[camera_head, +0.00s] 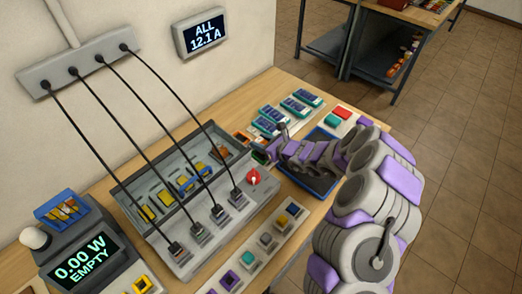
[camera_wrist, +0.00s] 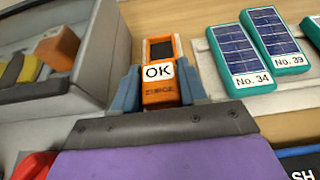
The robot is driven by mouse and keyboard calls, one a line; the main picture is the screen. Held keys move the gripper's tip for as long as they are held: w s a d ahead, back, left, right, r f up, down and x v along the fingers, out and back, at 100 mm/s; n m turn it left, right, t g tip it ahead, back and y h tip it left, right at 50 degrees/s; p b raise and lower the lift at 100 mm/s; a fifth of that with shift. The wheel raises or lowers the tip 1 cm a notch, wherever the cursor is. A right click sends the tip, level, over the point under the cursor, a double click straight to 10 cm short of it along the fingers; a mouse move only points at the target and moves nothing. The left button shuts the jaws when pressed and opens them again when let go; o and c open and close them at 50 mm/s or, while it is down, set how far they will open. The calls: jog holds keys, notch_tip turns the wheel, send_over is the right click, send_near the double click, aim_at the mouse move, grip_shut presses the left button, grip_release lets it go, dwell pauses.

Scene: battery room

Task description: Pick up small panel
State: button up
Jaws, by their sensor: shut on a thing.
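My gripper (camera_wrist: 158,88) is shut on a small orange-framed piece (camera_wrist: 161,50) with a dark face and a white "OK" label. The two grey-blue fingers press its sides, and its far end sticks out beyond them. Teal-framed panels with blue cells lie just to the right on a pale board, labelled No. 34 (camera_wrist: 243,52) and No. 39 (camera_wrist: 274,40). In the head view, several teal panels (camera_head: 287,110) lie behind my gripper (camera_head: 269,153). The held piece is small there and hard to make out. I cannot tell whether it touches the bench.
A grey open case (camera_head: 130,190) with yellow and orange pieces stands left of my gripper, with black cables above it. A red knob (camera_head: 253,177) is close by. A dark-blue-edged mat (camera_head: 318,134) lies under my arm.

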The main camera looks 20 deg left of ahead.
jog(key=shift+f+b, duration=0.55)
jog(key=shift+f, duration=1.3)
jog(key=shift+f, duration=0.15)
jog(key=o, duration=1.1)
jog(key=shift+p, duration=0.45)
jog(key=shift+p+v, duration=1.55)
jog(key=shift+v, duration=7.2)
jog(key=shift+f, duration=0.1)
